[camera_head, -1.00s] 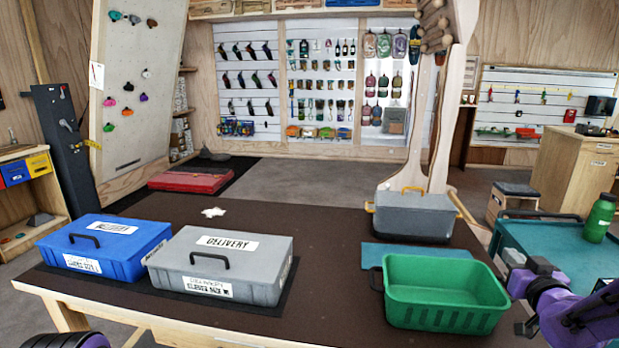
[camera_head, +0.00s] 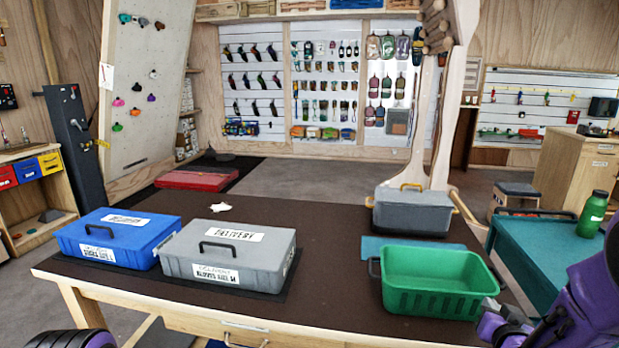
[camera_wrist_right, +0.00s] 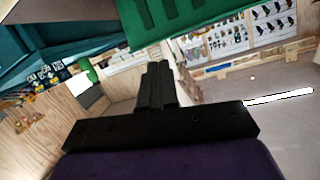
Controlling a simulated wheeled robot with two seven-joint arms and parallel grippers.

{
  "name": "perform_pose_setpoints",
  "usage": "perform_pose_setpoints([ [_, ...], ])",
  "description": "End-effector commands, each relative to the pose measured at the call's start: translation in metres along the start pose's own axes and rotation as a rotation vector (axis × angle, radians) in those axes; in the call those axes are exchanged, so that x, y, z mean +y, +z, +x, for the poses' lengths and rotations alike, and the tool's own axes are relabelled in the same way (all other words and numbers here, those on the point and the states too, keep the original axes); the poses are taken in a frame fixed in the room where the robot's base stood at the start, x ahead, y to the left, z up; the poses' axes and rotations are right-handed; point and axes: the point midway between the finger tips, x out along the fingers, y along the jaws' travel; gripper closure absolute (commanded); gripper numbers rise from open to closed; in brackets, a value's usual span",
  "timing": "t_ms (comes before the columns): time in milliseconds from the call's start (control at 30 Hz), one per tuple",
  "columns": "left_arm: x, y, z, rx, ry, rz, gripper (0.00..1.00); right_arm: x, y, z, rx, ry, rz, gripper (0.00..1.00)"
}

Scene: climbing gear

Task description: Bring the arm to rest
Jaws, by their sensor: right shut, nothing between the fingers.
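My right gripper (camera_head: 506,318) is at the lower right of the head view, just right of the green basket and near the table's right edge. In the right wrist view its dark fingers (camera_wrist_right: 158,86) are together with nothing between them. The purple right arm comes in from the right edge. The green basket (camera_head: 440,304) is empty and stands on the table; its side also shows at the top of the right wrist view (camera_wrist_right: 180,20). My left gripper is not in view; a dark, purple-edged part of me shows at the lower left.
A blue lidded box (camera_head: 103,250) and a grey delivery box (camera_head: 222,275) stand on the table (camera_head: 330,300). A grey bin (camera_head: 412,218) stands behind the basket. A teal cart (camera_head: 535,255) with a green bottle (camera_head: 592,215) is at right. The table's middle is clear.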

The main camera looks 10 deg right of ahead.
Motion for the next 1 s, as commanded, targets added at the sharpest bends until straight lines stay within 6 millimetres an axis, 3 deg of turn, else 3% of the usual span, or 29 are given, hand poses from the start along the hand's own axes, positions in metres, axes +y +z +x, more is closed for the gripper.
perform_pose_setpoints([
  [167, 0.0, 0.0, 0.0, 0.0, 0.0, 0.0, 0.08, 0.0, 0.089, -0.02, -0.163, 0.06, 0.017, 1.0],
  [267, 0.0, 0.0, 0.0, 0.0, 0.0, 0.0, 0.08, 0.006, 0.157, -0.047, -0.297, 0.115, 0.016, 1.0],
  [400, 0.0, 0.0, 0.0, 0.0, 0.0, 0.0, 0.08, 0.02, 0.247, -0.104, -0.501, 0.196, -0.007, 1.0],
  [500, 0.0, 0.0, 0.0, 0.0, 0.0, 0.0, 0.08, 0.033, 0.302, -0.153, -0.647, 0.248, -0.036, 1.0],
  [600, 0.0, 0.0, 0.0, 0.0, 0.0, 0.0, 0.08, 0.044, 0.341, -0.199, -0.774, 0.277, -0.071, 1.0],
  [700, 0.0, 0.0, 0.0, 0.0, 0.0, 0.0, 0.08, 0.054, 0.365, -0.23, -0.859, 0.292, -0.099, 1.0],
  [767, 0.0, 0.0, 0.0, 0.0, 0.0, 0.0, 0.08, 0.06, 0.372, -0.24, -0.885, 0.303, -0.111, 1.0],
  [1000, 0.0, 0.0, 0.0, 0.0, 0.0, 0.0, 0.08, 0.064, 0.376, -0.245, -0.9, 0.31, -0.119, 1.0],
])
